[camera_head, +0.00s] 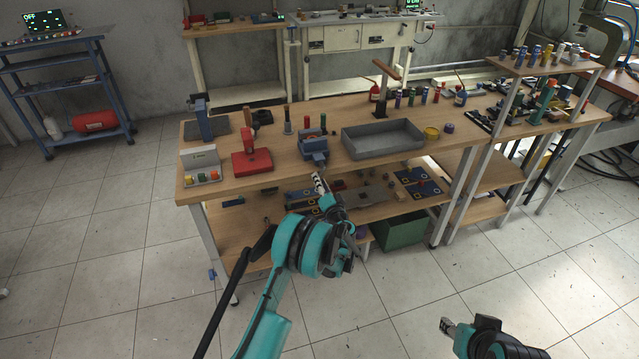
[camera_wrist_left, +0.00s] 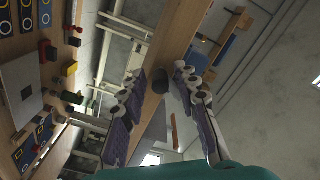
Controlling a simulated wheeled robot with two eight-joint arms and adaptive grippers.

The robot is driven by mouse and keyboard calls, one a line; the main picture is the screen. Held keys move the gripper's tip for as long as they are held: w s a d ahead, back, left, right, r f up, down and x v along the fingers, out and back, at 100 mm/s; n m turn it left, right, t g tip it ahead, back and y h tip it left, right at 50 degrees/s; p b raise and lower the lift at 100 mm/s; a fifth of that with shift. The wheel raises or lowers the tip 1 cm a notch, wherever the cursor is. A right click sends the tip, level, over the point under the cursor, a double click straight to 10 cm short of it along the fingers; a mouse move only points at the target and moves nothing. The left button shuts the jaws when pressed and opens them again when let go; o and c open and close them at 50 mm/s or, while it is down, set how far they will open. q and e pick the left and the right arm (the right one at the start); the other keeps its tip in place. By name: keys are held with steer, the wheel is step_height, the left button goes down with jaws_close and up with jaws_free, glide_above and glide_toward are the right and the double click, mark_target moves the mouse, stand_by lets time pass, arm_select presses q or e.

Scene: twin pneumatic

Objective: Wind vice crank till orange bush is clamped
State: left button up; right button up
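A blue vice (camera_head: 313,148) stands on the workbench near its front edge, left of the grey tray. Its crank is too small to make out in the head view, and I cannot pick out an orange bush in it. My left gripper (camera_head: 322,184) is in front of the bench edge, just below the vice. In the left wrist view its two fingers (camera_wrist_left: 165,88) are spread apart. A dark round-ended part (camera_wrist_left: 160,81) shows between them, not visibly touched; I cannot tell whether it is the crank. My right gripper (camera_head: 447,325) is low at the right, far from the vice.
A grey tray (camera_head: 383,139) lies right of the vice and a red press-like device (camera_head: 252,160) left of it. The bench's wooden front edge and lower shelf (camera_head: 235,222), holding several small parts, are close to my left arm.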

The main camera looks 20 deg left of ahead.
arm_select(q)
steer(key=v, duration=1.2)
stand_by(0.4)
